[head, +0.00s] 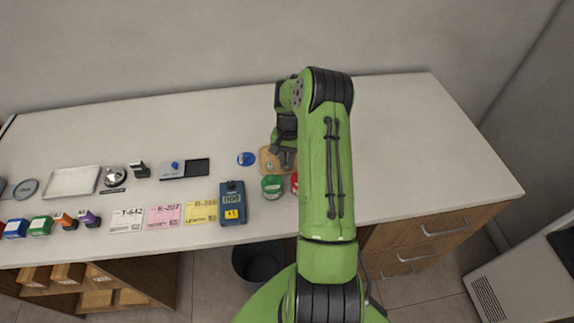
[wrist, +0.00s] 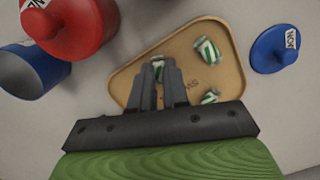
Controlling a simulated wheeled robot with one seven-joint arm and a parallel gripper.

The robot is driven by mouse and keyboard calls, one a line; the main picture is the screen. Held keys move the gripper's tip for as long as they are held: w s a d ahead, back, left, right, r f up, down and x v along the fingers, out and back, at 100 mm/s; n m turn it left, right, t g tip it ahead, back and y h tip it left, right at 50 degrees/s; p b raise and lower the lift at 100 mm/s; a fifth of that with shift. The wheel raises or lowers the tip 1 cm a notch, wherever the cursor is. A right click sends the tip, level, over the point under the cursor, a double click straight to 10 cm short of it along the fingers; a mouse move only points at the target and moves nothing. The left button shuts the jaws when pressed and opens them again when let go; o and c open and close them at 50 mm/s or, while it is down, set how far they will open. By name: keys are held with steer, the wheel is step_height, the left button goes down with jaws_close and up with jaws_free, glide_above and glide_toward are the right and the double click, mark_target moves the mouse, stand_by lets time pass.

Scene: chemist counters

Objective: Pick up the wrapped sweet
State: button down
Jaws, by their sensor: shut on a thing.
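Several green-and-white wrapped sweets are at the tan tray (wrist: 131,78) in the wrist view. My gripper (wrist: 159,72) reaches over the tray from below, its fingers close together and shut on a wrapped sweet (wrist: 157,62), which is mostly hidden by the fingertips. Another wrapped sweet (wrist: 207,52) lies at the tray's upper right, and one more (wrist: 210,97) lies to the right of the fingers. In the head view the tray (head: 264,153) is partly covered by my arm. I cannot tell whether the gripped sweet is clear of the tray.
A red jar (wrist: 75,28) and a blue container (wrist: 30,72) stand left of the tray in the wrist view; a blue lid (wrist: 273,50) lies to its right. In the head view a green jar (head: 272,187) and a meter (head: 232,204) stand nearby. The counter's right side is clear.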

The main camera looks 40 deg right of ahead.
step_height(320, 180, up, 10)
steer(key=shift+p, duration=0.4)
